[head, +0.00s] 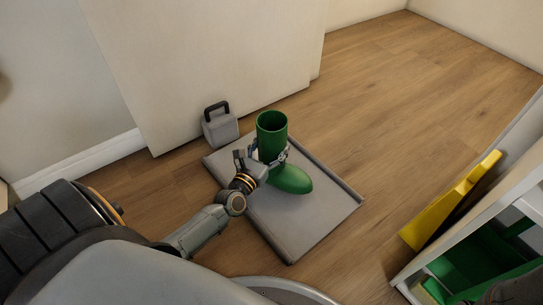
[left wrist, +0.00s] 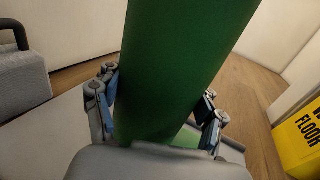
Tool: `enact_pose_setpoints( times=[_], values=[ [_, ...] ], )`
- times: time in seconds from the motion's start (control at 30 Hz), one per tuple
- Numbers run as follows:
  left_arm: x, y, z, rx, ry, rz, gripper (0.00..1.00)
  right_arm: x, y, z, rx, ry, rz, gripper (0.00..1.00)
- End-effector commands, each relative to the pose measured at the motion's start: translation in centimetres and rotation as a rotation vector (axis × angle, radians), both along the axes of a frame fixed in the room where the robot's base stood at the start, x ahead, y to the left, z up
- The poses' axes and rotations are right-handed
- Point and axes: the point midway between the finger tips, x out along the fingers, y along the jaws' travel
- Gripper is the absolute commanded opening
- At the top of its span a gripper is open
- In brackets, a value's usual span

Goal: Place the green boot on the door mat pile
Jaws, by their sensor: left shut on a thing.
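The green boot (head: 289,179) is upright over the grey door mat pile (head: 312,223) in the head view, its toe toward the lower right. My left gripper (head: 270,160) is shut around the boot's shaft. In the left wrist view the green shaft (left wrist: 180,65) rises between the two fingers (left wrist: 160,115), tilted in the picture. The boot's sole is above or on the mat; I cannot tell whether it touches. My right gripper is not clearly in view.
A grey block with a black handle (head: 220,128) stands beside the mat's far left corner, near a white panel (head: 215,60). A yellow floor sign (head: 450,203) and a white shelf with green contents (head: 470,262) are at the right. Wooden floor (head: 400,90) is clear behind.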

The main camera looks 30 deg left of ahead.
Motion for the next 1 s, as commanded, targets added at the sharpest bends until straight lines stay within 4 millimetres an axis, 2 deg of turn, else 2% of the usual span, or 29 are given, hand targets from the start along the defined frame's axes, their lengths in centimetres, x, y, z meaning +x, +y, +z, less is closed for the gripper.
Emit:
enact_pose_setpoints(
  times=[0.2, 0.3, 0.7, 0.73, 0.83, 1.0],
  values=[
    [0.4, 0.4, -3.0, -0.001, -0.001, 0.001, 0.07, 0.0, 0.0, -3.0, 0.000, 0.000, 0.000, 0.94],
    [0.5, 0.4, -3.8, 0.000, -0.002, 0.002, 0.07, 0.0, 0.0, -4.0, -0.001, 0.000, 0.000, 0.94],
    [0.5, 0.4, -4.0, 0.000, -0.002, 0.001, 0.07, 0.0, 0.0, -4.1, -0.001, -0.001, 0.000, 0.94],
    [0.4, 0.4, -4.1, 0.001, 0.001, 0.000, 0.72, 0.0, 0.0, -4.1, -0.001, -0.001, 0.000, 0.94],
    [0.4, 0.4, -4.0, 0.001, 0.001, 0.000, 0.92, 0.0, 0.0, -4.0, -0.001, 0.000, 0.000, 0.94],
    [0.4, 0.4, -4.0, 0.001, 0.001, 0.000, 0.93, 0.0, 0.0, -4.0, -0.001, 0.000, 0.000, 0.94]
  ],
)
